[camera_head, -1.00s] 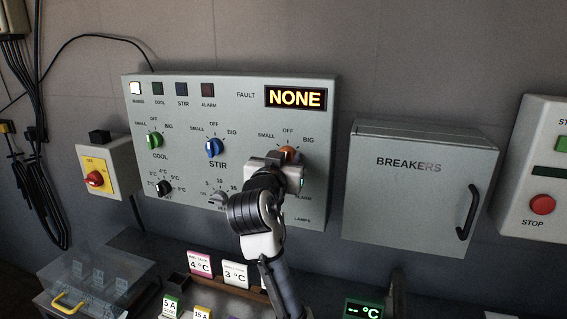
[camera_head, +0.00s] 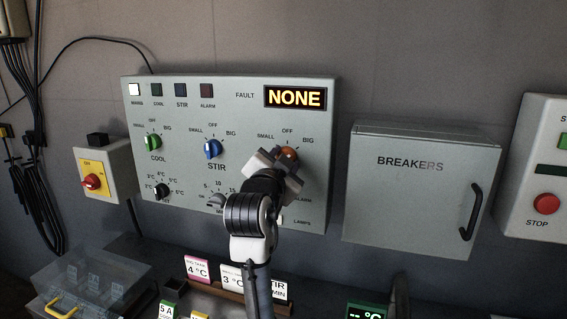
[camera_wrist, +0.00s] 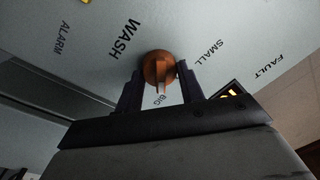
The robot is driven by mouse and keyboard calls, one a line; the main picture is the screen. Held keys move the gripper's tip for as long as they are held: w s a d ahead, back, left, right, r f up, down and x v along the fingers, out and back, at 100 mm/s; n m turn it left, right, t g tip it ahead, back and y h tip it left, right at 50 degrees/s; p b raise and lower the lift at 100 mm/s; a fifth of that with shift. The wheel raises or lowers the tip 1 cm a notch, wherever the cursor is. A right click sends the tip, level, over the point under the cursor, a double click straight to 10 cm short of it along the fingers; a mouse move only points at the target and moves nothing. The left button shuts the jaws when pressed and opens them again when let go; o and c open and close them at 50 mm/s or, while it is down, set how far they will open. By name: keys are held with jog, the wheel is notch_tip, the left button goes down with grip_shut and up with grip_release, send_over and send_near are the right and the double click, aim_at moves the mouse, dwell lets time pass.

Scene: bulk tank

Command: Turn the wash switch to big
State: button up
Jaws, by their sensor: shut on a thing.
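The wash switch is an orange-brown round knob (camera_head: 289,153) at the right of the grey control panel (camera_head: 232,120), under the labels SMALL, OFF and BIG. My gripper (camera_head: 277,164) is tilted in front of it and hides its lower part. In the wrist view, my gripper (camera_wrist: 160,84) has one finger on each side of the knob (camera_wrist: 158,66) and is shut on it. The OFF label is hidden in that view.
The green cool knob (camera_head: 153,142) and blue stir knob (camera_head: 212,149) are left of my arm. The fault display (camera_head: 295,98) reads NONE. A breaker box (camera_head: 415,195) stands to the right. Cards and a clear box (camera_head: 88,283) lie below the panel.

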dwell(0.4)
jog(key=o, duration=1)
jog(key=shift+s, duration=0.15)
jog(key=b+v, duration=0.3)
jog(key=v, duration=1)
jog(key=shift+s, duration=0.3)
jog(key=shift+a, duration=0.15)
